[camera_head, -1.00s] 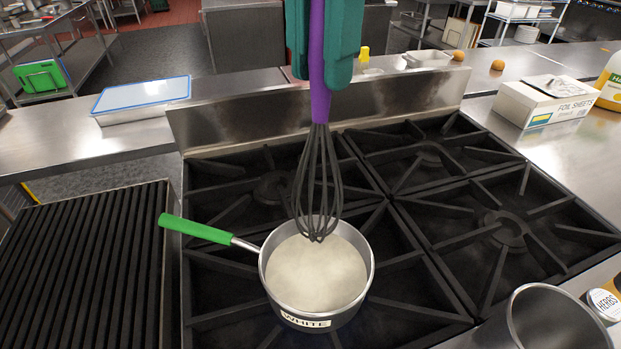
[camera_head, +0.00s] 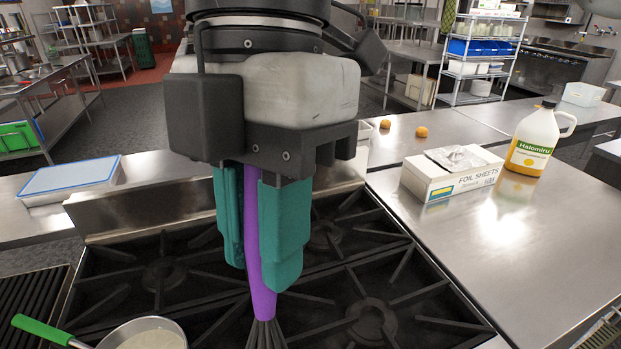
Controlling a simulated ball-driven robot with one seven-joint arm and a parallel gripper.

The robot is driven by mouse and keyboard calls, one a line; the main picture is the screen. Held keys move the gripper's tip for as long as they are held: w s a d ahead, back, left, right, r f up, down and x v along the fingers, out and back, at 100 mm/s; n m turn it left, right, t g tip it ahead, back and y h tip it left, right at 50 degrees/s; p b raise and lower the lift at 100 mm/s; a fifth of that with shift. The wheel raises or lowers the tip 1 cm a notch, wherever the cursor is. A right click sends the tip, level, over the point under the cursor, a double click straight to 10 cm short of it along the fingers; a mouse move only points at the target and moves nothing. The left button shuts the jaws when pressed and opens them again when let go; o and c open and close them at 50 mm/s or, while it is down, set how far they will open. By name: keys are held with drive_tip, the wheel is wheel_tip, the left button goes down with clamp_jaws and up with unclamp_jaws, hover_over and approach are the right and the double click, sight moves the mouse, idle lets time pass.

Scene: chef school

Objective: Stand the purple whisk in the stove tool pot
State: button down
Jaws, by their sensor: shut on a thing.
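My gripper (camera_head: 257,272) points down over the stove, its teal fingers shut on the purple handle of the whisk (camera_head: 263,301). The whisk hangs nearly upright. Only the top of its dark wires shows at the bottom edge, and its lower end is out of frame. No tool pot shows in the current view.
A saucepan (camera_head: 143,332) with a green handle and pale contents is cut off at lower left. Black stove grates (camera_head: 366,322) lie below my gripper. A foil sheets box (camera_head: 450,176) and a yellow jug (camera_head: 531,142) stand on the right counter, whose front is clear.

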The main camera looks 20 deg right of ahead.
wheel_tip(320, 180, down, 20)
drive_tip(key=s+d+b, duration=0.1)
drive_tip(key=d+b, duration=0.1)
drive_tip(key=b, duration=1.3)
drive_tip(key=shift+s+r, duration=0.15)
drive_tip(key=shift+s, duration=0.25)
idle(0.4)
drive_tip(key=c, duration=0.8)
unclamp_jaws()
drive_tip(key=shift+c, duration=0.2)
